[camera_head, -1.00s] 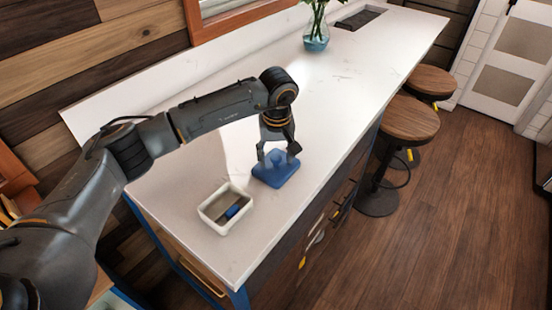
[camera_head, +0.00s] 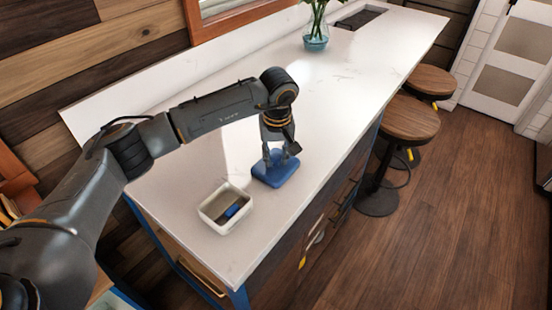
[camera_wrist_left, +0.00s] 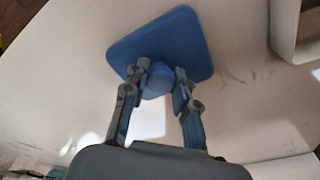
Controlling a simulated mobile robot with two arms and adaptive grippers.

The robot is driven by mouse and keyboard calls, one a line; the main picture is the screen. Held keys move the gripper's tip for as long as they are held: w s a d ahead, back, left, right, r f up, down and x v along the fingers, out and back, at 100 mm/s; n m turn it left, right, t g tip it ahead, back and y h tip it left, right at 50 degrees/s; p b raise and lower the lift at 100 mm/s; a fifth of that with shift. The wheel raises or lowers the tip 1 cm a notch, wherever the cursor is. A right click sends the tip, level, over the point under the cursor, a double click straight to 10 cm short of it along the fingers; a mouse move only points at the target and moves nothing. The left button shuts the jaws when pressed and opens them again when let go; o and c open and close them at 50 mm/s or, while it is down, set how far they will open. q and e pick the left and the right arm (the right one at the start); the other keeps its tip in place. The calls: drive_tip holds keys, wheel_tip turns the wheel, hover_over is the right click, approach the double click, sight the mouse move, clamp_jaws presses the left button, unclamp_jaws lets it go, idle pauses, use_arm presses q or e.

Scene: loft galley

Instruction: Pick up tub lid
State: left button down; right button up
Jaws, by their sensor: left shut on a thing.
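The tub lid (camera_head: 276,173) is a blue, rounded-square plate with a knob on top. It lies at the counter's near part, or only just above it; I cannot tell which. My left gripper (camera_head: 279,156) points down over the lid, its fingers closed around the knob. The left wrist view shows the lid (camera_wrist_left: 185,33) and my left gripper (camera_wrist_left: 157,82) with one finger on each side of the blue knob. A white open tub (camera_head: 210,218) stands to the left of the lid, with a small blue thing (camera_head: 232,210) inside. My right gripper is out of view.
The white counter (camera_head: 330,110) is mostly clear beyond the lid. A glass vase with flowers (camera_head: 316,38) stands at the far back. Two round wooden stools (camera_head: 411,118) stand along the counter's right side. The counter's front edge is close to the lid.

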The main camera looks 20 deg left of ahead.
use_arm(q)
drive_tip(key=shift+w+r+b, duration=0.1)
drive_tip(key=shift+r+b, duration=0.2)
drive_tip(key=shift+b, duration=0.1)
drive_tip(key=s+d+r+b, duration=0.2)
drive_tip(key=s+r+b, duration=0.5)
drive_tip(key=s+r, duration=0.5)
drive_tip(key=shift+s, duration=1.05)
drive_tip(key=shift+a, duration=0.1)
